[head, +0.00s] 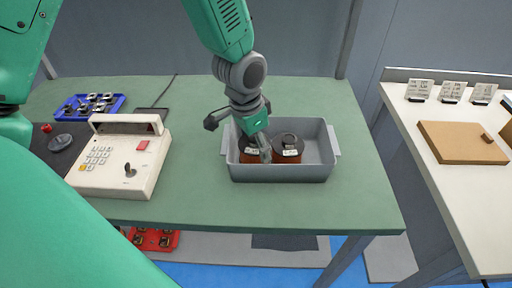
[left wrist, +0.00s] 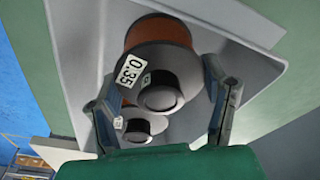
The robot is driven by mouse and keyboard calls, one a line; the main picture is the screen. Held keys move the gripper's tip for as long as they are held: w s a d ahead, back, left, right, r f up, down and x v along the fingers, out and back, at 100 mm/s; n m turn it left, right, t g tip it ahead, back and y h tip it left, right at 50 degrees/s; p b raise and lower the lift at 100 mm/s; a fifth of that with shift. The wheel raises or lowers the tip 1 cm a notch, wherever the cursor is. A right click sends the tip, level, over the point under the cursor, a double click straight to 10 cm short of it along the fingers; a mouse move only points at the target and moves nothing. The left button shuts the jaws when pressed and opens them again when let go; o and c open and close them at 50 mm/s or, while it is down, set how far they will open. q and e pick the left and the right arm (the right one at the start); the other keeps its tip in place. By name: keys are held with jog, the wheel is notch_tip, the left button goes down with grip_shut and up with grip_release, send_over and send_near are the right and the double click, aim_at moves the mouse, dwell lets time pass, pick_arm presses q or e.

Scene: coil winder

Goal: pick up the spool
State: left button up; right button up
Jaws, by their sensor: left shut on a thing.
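Two dark-flanged spools wound with copper-brown wire stand side by side in a grey bin (head: 310,173) on the green table. My left gripper (head: 262,152) reaches down into the bin and partly covers the left spool (head: 250,157); the right spool (head: 288,150) is beside it. In the left wrist view, the gripper's fingers (left wrist: 163,92) are closed on either side of a spool (left wrist: 165,60) labelled 0.35. The other spool (left wrist: 137,130) shows smaller beyond it. The held spool is still within the bin; whether it touches the floor is hidden. My right gripper is out of view.
A beige keypad machine (head: 120,165) stands left of the bin, with a blue parts tray (head: 88,107) behind it. A white table (head: 450,180) at right holds a cardboard-brown board (head: 460,143) and small label stands. Green table is clear right of the bin.

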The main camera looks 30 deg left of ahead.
pick_arm(q)
jog(key=r, duration=0.3)
jog(key=a+r+p, duration=0.1)
jog(key=r, duration=0.2)
jog(key=shift+a, duration=0.1)
jog(key=r, duration=0.2)
jog(key=r+p, duration=0.1)
jog(key=shift+d+r, duration=0.25)
jog(key=shift+d, duration=0.05)
jog(key=shift+d+r, duration=0.2)
jog(key=shift+r, duration=0.1)
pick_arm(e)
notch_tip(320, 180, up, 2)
pick_arm(q)
jog(key=shift+a, duration=0.2)
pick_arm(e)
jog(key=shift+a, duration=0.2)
